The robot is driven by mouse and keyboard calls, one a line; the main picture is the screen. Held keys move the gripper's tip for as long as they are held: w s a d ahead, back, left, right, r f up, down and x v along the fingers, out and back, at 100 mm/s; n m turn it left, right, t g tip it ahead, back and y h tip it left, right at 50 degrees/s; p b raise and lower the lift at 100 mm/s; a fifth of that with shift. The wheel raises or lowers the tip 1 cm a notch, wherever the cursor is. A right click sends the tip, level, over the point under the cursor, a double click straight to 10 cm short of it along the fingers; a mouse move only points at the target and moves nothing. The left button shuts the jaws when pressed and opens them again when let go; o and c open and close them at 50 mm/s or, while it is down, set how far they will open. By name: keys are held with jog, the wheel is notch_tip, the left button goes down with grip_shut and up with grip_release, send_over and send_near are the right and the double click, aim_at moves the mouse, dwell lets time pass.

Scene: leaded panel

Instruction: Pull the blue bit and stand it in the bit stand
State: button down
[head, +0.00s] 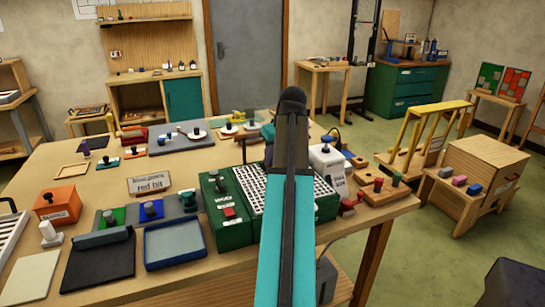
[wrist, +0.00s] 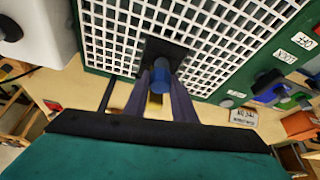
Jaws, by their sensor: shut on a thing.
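The blue bit (wrist: 160,76) shows in the wrist view as a short blue cylinder between my gripper's fingertips (wrist: 161,88). My gripper is shut on it, above a dark square patch in the white grid (wrist: 125,32). I cannot tell whether the bit is clear of the grid. In the head view my arm hides the bit and the gripper. The white grid top (head: 262,190) sits on a green machine (head: 228,215).
Bare tabletop (head: 75,180) shows at left.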

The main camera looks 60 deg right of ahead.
jog(key=shift+r+p, duration=1.2)
jog(key=shift+r, duration=0.25)
dwell(1.2)
jog(key=c, duration=2)
grip_release()
jog(key=shift+c, duration=0.2)
jog(key=c, duration=0.5)
jog(key=shift+o, duration=0.2)
jog(key=shift+r, duration=0.15)
